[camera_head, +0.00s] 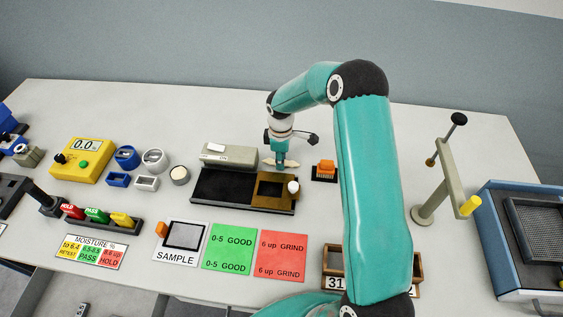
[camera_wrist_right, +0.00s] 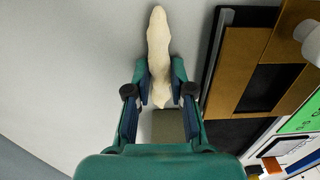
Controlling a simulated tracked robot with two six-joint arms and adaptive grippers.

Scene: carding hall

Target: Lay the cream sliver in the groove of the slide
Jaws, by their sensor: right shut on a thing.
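My right gripper (camera_head: 280,162) is shut on the cream sliver (camera_head: 291,164), just behind the slide. In the right wrist view the gripper (camera_wrist_right: 161,80) pinches the sliver (camera_wrist_right: 157,40) near one end, and its long tapered part sticks out past the fingertips over the bare table. The brown slide (camera_head: 273,204) lies on a black base and has a dark rectangular recess and a white knob (camera_head: 293,187). In the right wrist view the slide (camera_wrist_right: 290,22) is right of the sliver, apart from it. My left gripper is not in view.
A grey-beige block (camera_head: 229,159) stands at the back of the black base (camera_head: 222,192). An orange-topped brush-like item (camera_head: 325,167) is right of the slide. Green (camera_head: 228,247) and red (camera_head: 281,257) cards lie in front. A lever stand (camera_head: 440,185) stands at right.

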